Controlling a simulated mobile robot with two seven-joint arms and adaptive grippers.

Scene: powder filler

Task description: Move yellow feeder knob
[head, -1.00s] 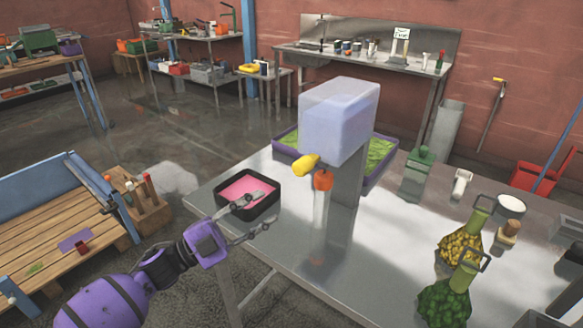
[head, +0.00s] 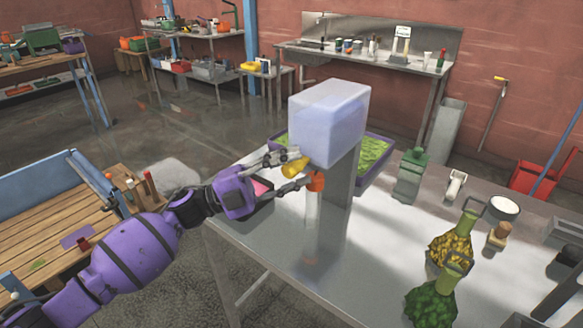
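The yellow feeder knob (head: 294,167) sticks out at the lower left of the feeder, whose pale translucent box (head: 328,118) stands on a grey column (head: 340,195). An orange piece (head: 315,182) sits just below the knob, above a clear tube (head: 312,210). My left gripper (head: 290,170) is open, with one finger above the knob and the other below it. Whether the fingers touch the knob cannot be told. My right gripper is not in view.
A purple tray with green contents (head: 372,160) lies behind the feeder. A green container (head: 411,175) and several flasks and jars stand to the right on the metal table (head: 370,265).

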